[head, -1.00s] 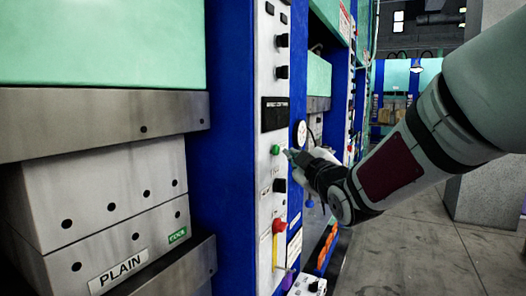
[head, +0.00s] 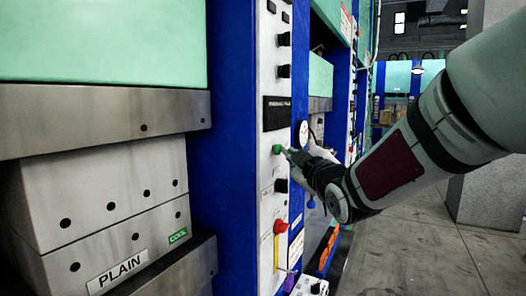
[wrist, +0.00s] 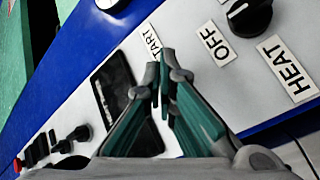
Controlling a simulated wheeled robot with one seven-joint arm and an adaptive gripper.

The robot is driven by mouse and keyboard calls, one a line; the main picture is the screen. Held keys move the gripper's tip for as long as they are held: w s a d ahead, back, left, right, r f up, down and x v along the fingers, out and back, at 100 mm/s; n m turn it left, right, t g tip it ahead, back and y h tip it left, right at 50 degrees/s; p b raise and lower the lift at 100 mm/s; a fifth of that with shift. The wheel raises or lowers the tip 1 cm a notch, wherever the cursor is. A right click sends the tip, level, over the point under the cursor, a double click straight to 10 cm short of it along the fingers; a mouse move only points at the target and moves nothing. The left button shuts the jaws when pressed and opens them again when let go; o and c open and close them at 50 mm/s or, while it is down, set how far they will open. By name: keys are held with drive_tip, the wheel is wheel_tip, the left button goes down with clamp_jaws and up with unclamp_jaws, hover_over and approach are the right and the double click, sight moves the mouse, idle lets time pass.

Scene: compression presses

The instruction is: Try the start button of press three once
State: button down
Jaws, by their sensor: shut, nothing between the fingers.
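The green button (head: 277,150) is on the light control panel (head: 267,190) of the nearest press in the head view. My gripper (head: 288,153) is shut and empty, its fingertips right beside that button; I cannot tell whether they touch it. In the wrist view the shut fingertips (wrist: 164,60) cover part of the START label (wrist: 151,42), and the button is hidden behind them. The dark display (head: 277,113) above the button carries small text that I cannot read surely. No press number is readable.
Below the green button are a black switch (head: 281,186) and a red button (head: 281,226). The wrist view shows OFF (wrist: 215,42) and HEAT (wrist: 289,68) labels beside a black knob (wrist: 248,15). A PLAIN mould (head: 105,205) with a COOL tag sits left. Floor is open right.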

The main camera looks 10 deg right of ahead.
drive_tip(key=shift+w+a, duration=0.3)
drive_tip(key=shift+a, duration=0.05)
idle(0.6)
drive_tip(key=shift+s+d, duration=0.55)
drive_tip(key=shift+d, duration=0.15)
drive_tip(key=s+d, duration=0.1)
drive_tip(key=d, duration=0.1)
drive_tip(key=s+d, duration=0.2)
idle(0.6)
idle(0.5)
